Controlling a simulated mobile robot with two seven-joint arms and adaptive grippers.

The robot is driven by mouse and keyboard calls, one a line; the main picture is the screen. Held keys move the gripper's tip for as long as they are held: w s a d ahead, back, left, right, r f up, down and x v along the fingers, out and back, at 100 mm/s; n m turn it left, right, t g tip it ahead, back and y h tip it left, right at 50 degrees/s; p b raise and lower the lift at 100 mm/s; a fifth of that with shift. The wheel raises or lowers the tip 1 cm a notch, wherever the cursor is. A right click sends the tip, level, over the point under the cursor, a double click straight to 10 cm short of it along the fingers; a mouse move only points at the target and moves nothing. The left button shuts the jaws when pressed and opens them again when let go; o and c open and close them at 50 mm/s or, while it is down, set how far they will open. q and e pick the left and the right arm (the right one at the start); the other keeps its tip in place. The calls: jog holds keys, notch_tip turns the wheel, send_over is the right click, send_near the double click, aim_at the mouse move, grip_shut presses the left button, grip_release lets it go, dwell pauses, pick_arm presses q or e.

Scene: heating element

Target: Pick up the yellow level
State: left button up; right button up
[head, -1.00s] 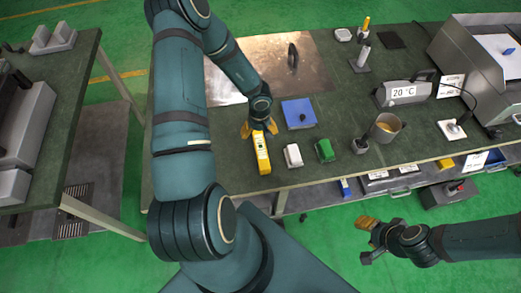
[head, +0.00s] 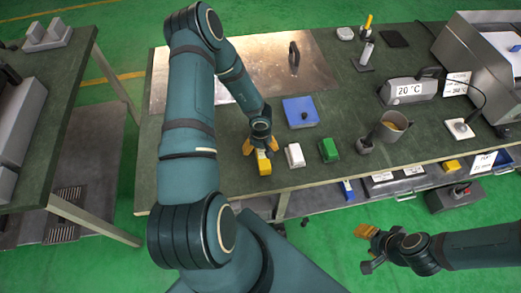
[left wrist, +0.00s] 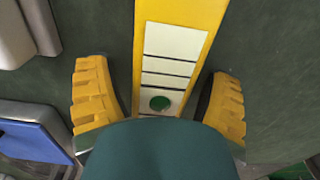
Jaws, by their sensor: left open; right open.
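The yellow level (head: 264,164) lies on the green workbench near its front edge, left of a white block. In the left wrist view the level (left wrist: 176,55) is a yellow bar with white label panels and a green dot, its lower end hidden by my gripper's body. My left gripper (head: 261,146) is above the level with fingers open. In the left wrist view its two yellow fingers (left wrist: 158,98) stand on either side of the level, with gaps between. My right gripper (head: 368,248) is open and empty, over the green floor in front of the bench.
A white block (head: 295,156) and a green block (head: 328,150) stand right of the level. A blue plate (head: 300,112) lies behind them. A metal sheet (head: 215,72) covers the back left of the workbench (head: 200,180).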

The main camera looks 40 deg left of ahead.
pick_arm(q)
jog(key=shift+c, duration=0.3)
grip_shut()
jog(key=shift+r, duration=0.15)
